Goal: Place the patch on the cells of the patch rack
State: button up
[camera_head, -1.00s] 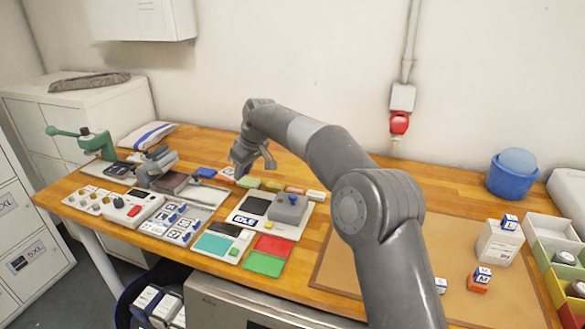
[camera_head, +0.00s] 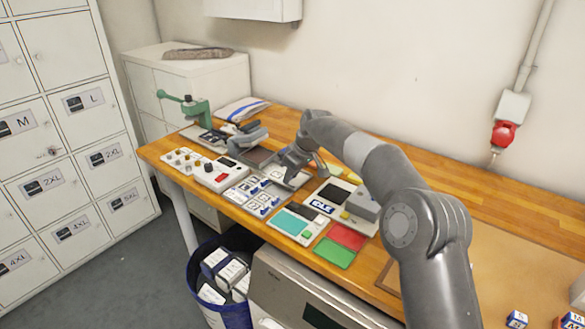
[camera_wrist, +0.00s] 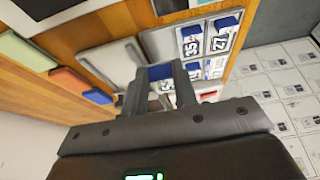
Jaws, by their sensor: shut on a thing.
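The patch rack (camera_head: 256,196) lies flat on the bench, left of the middle. It has white cells with dark numbers and blue parts; in the wrist view the cells (camera_wrist: 223,44) show "35" and "27". My gripper (camera_head: 305,168) is low over the bench just behind and to the right of the rack, near a grey tray (camera_head: 290,178). In the wrist view my gripper (camera_wrist: 160,88) is shut on a small blue-topped patch (camera_wrist: 160,71), seen against the rack's near cells. The patch's lower part and face are hidden. In the head view the arm hides it.
A panel with a red button (camera_head: 222,175) stands left of the rack. A teal-screened device (camera_head: 298,222), red mat (camera_head: 347,236) and green mat (camera_head: 334,252) lie to the right. A green press (camera_head: 195,112) stands at the back left. A blue bin (camera_head: 226,270) stands below the bench.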

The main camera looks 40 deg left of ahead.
aim_at(288, 197)
jog(key=shift+f, duration=2.9)
jog(key=shift+f, duration=0.3)
jog(key=o, duration=1.1)
